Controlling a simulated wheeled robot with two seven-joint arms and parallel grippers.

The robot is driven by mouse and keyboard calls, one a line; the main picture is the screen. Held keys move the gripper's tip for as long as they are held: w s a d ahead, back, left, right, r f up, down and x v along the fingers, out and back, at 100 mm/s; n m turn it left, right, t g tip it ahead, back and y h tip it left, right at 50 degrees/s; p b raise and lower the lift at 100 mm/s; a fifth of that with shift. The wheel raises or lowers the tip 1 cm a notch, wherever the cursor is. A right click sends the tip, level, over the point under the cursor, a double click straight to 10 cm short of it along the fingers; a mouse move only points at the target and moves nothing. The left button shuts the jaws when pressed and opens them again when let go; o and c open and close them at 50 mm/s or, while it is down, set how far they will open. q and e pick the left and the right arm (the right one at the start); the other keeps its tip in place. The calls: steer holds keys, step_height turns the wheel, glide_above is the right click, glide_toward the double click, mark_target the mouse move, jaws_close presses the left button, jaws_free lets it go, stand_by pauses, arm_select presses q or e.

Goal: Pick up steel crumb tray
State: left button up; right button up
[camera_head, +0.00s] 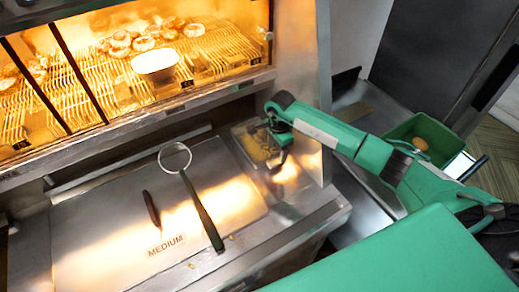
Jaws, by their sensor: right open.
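A small steel tray (239,132) with yellow crumb-like pieces in it sits at the back right of the steel counter, beside the upright steel panel. It looks like the crumb tray. My right gripper (279,166) reaches in from the right and points down at the tray's right side. It is open, with nothing visible between its fingers. The gripper hides part of the tray's right side, and I cannot tell if it touches the tray. My left gripper is out of view.
A pale board (110,225) marked MEDIUM lies left of the tray, with a black-handled ring tool (203,212) and a dark slim object (151,209) on it. A lit cabinet (150,110) with food stands behind. A green bin (445,137) is at right.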

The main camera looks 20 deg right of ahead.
mark_target(276, 160)
steer(key=shift+f, duration=0.25)
steer(key=shift+a+f, duration=0.1)
steer(key=shift+f, duration=0.3)
step_height(276, 160, down, 4)
steer(key=shift+r+b, duration=0.15)
steer(key=shift+b, duration=0.6)
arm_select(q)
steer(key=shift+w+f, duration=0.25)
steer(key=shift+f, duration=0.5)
arm_select(e)
steer(key=c, duration=0.3)
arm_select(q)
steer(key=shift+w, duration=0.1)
arm_select(e)
jaws_close()
